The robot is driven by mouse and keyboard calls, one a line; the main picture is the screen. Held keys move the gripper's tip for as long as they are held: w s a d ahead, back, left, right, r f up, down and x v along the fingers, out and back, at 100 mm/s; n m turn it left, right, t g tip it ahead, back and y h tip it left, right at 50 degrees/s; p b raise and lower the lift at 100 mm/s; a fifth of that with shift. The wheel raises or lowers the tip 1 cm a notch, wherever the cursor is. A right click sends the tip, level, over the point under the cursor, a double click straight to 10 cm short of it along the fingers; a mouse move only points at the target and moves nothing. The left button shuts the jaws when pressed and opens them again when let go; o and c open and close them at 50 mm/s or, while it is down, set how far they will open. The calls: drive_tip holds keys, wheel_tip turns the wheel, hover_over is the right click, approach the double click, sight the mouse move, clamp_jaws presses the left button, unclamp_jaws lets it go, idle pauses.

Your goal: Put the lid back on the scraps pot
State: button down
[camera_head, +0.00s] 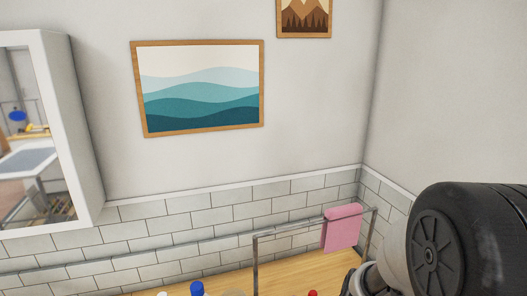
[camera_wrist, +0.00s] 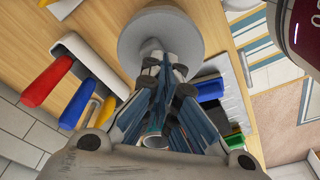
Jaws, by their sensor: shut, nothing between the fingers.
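My gripper (camera_wrist: 168,62) is shut and empty in the wrist view, its blue-grey fingers together. A round, pale grey disc (camera_wrist: 140,35) lies just beyond the fingertips over the wooden counter. The fingers cover its lower part. I cannot tell whether it is the lid, the scraps pot's top or something else, nor whether the fingers touch it. No pot or lid can be made out for sure in the head view, which looks mostly at the wall.
A pale holder with red (camera_wrist: 46,82), blue (camera_wrist: 81,104) and yellow handles is left of my gripper. Blue, black and green items (camera_wrist: 209,91) are at its right, a dark red appliance (camera_wrist: 298,35) at upper right. A pink cloth (camera_head: 342,227) hangs on a metal rail.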

wheel_tip(320, 180, up, 8)
drive_tip(key=p, duration=0.4)
drive_tip(key=shift+p, duration=0.3)
drive_tip(key=shift+r, duration=0.15)
drive_tip(key=s+r+m+t+h+b, duration=0.1)
drive_tip(key=s+r+m+t+b, duration=0.2)
drive_tip(key=s+m+b, duration=0.9)
wheel_tip(320, 180, up, 3)
drive_tip(key=s, duration=0.2)
drive_tip(key=shift+s+a+m+t+h, duration=0.3)
drive_tip(key=shift+s+t, duration=0.05)
drive_tip(key=shift+t, duration=0.05)
drive_tip(key=shift+f, duration=0.1)
